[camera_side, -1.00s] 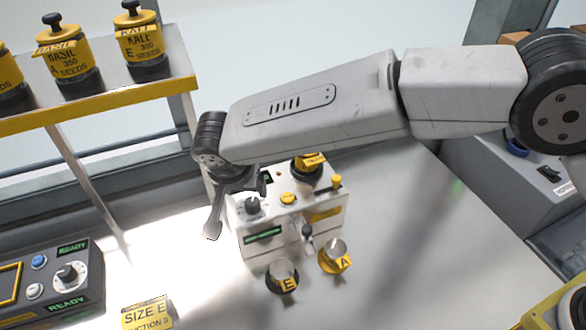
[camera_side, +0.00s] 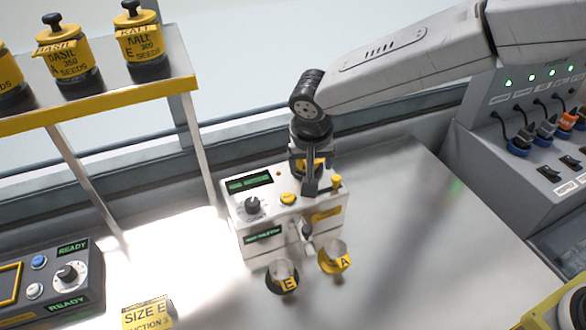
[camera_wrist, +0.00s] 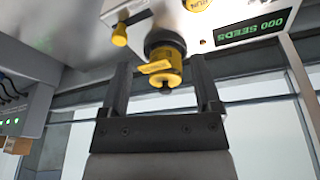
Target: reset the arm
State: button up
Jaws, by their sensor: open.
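My gripper (camera_side: 311,185) hangs from the arm at the back right of the white seed counter (camera_side: 262,222). In the wrist view my gripper (camera_wrist: 160,70) is open, with its two dark fingers spread apart. A jar with a yellow label and dark parts (camera_wrist: 165,62) shows between the fingers in that picture. It is on top of the counter and is mostly hidden behind the gripper in the side view. I cannot tell whether the fingers are around it or just short of it. The counter's display (camera_wrist: 252,27) reads 000 SEEDS.
Two small cups marked E (camera_side: 284,284) and A (camera_side: 337,262) stand before the counter. Seed jars (camera_side: 140,45) stand on a yellow-edged shelf (camera_side: 100,101) at left. A grey panel with plugs and green lights (camera_side: 490,125) is at right. The bench right of the counter is clear.

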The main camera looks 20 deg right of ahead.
jog(key=s+d+f+n, duration=0.1)
jog(key=s+d+n, duration=0.1)
jog(key=s+d, duration=0.6)
jog(key=s+d+n+y, duration=0.1)
jog(key=s+d, duration=0.8)
jog(key=d, duration=0.8)
jog(key=shift+s+d+f+n, duration=0.2)
jog(key=shift+s+f+n, duration=0.05)
jog(key=shift+f+n, duration=0.15)
